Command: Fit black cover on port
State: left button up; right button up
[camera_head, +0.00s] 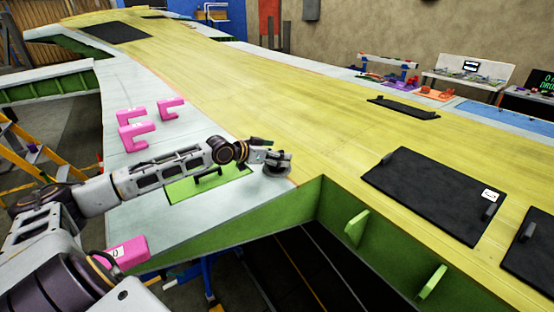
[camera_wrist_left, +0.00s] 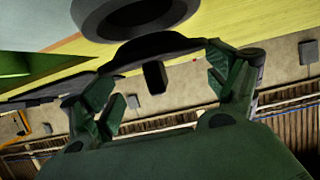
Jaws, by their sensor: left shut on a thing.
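My left gripper (camera_head: 264,156) is over the pale wing skin beside the green-panelled opening. In the left wrist view, its two green fingers (camera_wrist_left: 165,88) stand on either side of a black cover (camera_wrist_left: 150,52), a dark disc with a short black stub handle. The gripper is shut on this cover. A dark round ring (camera_wrist_left: 150,27), which looks like the port, lies just beyond the disc; I cannot tell whether they touch. In the head view, a grey round part (camera_head: 277,171) shows under the gripper; I cannot tell ring from cover there. My right gripper is not in view.
A green panel with a black handle (camera_head: 208,178) lies beside my arm. Pink C-shaped blocks (camera_head: 136,138) stand on the wing. Black panels (camera_head: 432,190) lie on the yellow skin at right. The wing's open green edge (camera_head: 334,207) is near the gripper. A yellow ladder (camera_head: 30,160) stands at left.

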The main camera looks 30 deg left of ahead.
pick_arm(q)
jog(key=shift+f, duration=1.25)
